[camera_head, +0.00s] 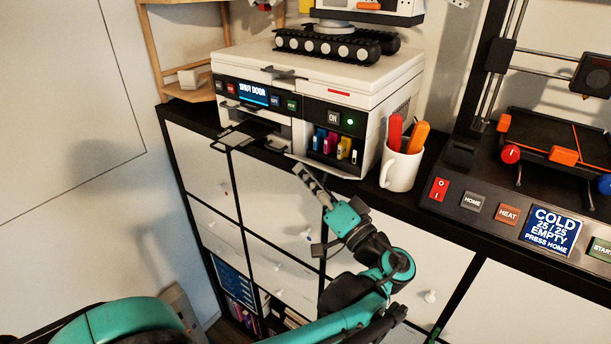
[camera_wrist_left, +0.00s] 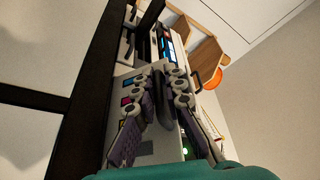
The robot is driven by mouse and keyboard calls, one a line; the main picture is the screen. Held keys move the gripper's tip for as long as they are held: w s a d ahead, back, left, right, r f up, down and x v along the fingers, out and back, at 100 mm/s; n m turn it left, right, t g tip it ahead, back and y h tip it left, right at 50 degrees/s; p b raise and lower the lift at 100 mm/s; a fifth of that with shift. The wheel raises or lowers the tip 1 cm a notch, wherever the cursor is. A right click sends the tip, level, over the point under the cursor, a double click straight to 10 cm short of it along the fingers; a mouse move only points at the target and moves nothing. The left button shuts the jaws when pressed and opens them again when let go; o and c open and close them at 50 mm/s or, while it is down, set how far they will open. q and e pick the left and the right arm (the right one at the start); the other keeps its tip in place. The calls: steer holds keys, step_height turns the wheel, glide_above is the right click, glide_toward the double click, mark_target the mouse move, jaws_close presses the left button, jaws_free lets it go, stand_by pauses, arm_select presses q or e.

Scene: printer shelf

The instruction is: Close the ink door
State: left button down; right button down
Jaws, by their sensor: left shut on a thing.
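The white printer (camera_head: 318,75) stands on the dark shelf top, and its blue display reads "SHUT DOOR". Its ink bay is open, with several coloured ink cartridges (camera_head: 333,145) showing at the right front. The ink door (camera_head: 328,166) appears folded down below them as a pale strip; its outline is hard to make out. My left gripper (camera_head: 304,175) is at the door's left front edge, shut on it. In the left wrist view, the fingers (camera_wrist_left: 165,95) close around a grey piece, with cartridges (camera_wrist_left: 128,101) beside it. My right gripper is not in view.
A white mug (camera_head: 401,168) with red and orange pens stands close to the printer's right side. A 3D printer (camera_head: 530,170) is farther right. A dark paper tray (camera_head: 245,137) sticks out left of the ink bay. White cabinet doors lie below.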

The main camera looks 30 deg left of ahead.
mark_target(311, 163)
arm_select(q)
steer(key=r+m+p, duration=0.1)
steer(key=m, duration=0.1)
steer(key=w+r+m+h+p, duration=0.1)
steer(key=r+m+p, duration=0.1)
steer(key=shift+w+d+t+h, duration=0.1)
steer(key=shift+w+t+h, duration=0.05)
steer(key=shift+t+h, duration=0.2)
steer(key=w+r+m+h+p, duration=0.1)
steer(key=m+p, duration=0.1)
steer(key=m, duration=0.1)
steer(key=shift+w+r, duration=0.2)
steer(key=shift+w+d+r+m+h+p, duration=0.1)
steer(key=shift+w+r+m+h+p, duration=0.2)
steer(key=shift+m, duration=0.25)
steer(key=shift+w+r+m+h+p, duration=0.15)
steer(key=shift+w+m, duration=0.2)
steer(key=shift+m, duration=0.2)
steer(key=shift+w+r, duration=0.1)
steer(key=shift+w, duration=0.45)
